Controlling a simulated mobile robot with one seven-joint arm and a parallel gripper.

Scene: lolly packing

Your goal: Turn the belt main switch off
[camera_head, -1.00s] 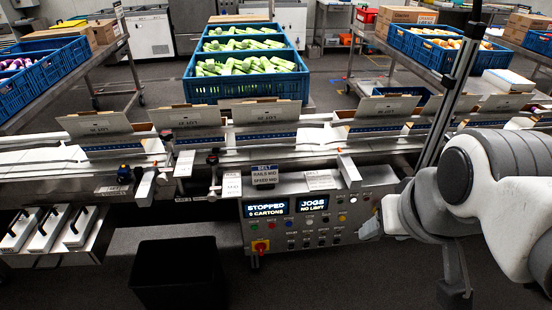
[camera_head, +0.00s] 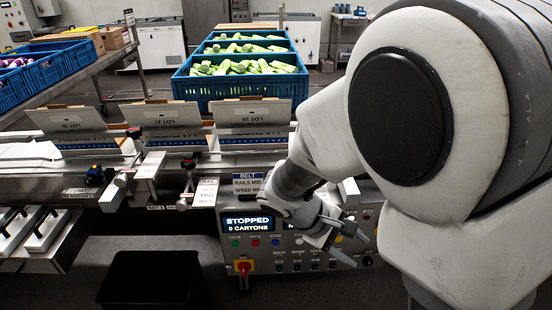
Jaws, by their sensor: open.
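The belt main switch (camera_head: 243,268) is a red rotary knob on a yellow plate at the lower left of the grey control panel (camera_head: 266,266). Its exact handle angle is too small to tell. The panel's display (camera_head: 253,224) reads "STOPPED 0 CARTONS". My gripper (camera_head: 357,250) is open and empty in front of the panel's right half, to the right of the switch and apart from it. My arm hides the second display and part of the panel's right side.
Several coloured buttons (camera_head: 255,242) sit close above the switch. A black bin (camera_head: 152,275) stands on the floor left of the panel. The conveyor with lidded cartons (camera_head: 170,115) runs behind. A blue crate (camera_head: 240,88) of green lollies stands farther back.

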